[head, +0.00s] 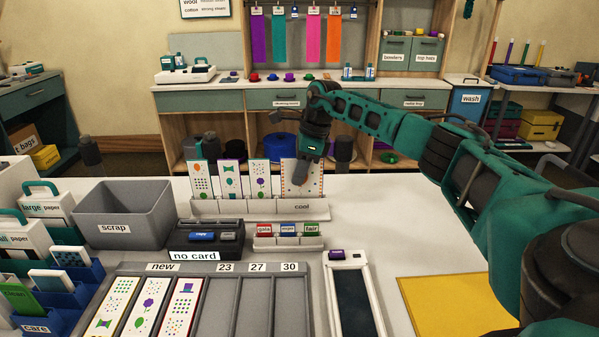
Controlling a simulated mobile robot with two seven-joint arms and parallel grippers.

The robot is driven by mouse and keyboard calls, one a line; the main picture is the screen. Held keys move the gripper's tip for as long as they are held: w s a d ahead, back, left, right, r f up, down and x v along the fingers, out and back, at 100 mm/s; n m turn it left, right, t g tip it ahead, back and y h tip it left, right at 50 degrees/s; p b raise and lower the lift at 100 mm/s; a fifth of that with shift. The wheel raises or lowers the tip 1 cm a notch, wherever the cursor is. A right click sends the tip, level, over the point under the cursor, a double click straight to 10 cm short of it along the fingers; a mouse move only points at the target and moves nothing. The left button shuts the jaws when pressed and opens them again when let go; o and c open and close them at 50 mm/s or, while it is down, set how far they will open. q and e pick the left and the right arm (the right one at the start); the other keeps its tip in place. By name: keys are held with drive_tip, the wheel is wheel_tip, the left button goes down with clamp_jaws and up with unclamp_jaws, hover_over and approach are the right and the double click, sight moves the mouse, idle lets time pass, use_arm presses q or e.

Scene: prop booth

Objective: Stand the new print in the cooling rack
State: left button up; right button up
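The cooling rack (225,208) is a pale slotted stand marked "cool" at the back of the white table. Three narrow printed cards, the middle one (231,181) among them, stand upright in its left part. A wider white print (289,184) with a brown edge and small dots is upright at its right end. My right gripper (302,177) reaches down over this print, with a dark finger across its front face. It appears shut on the print; the far finger is hidden. The print's lower edge is at the rack, and I cannot tell if it is fully seated. My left gripper is not in view.
In front are a "no card" box (210,238), a small card holder (289,243) and a grey tray (237,310) with several prints under "new". A scrap bin (124,213) stands left. A yellow mat (455,305) lies right; the table behind it is clear.

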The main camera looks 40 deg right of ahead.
drive_tip(key=o, duration=0.6)
drive_tip(key=shift+c, duration=0.2)
drive_tip(key=shift+r, duration=0.1)
drive_tip(key=v, duration=1.2)
drive_tip(key=shift+r+p, duration=0.15)
drive_tip(key=shift+p, duration=0.25)
drive_tip(key=shift+s+d+r, duration=0.1)
drive_tip(key=shift+r, duration=0.1)
drive_tip(key=shift+s+f, duration=0.1)
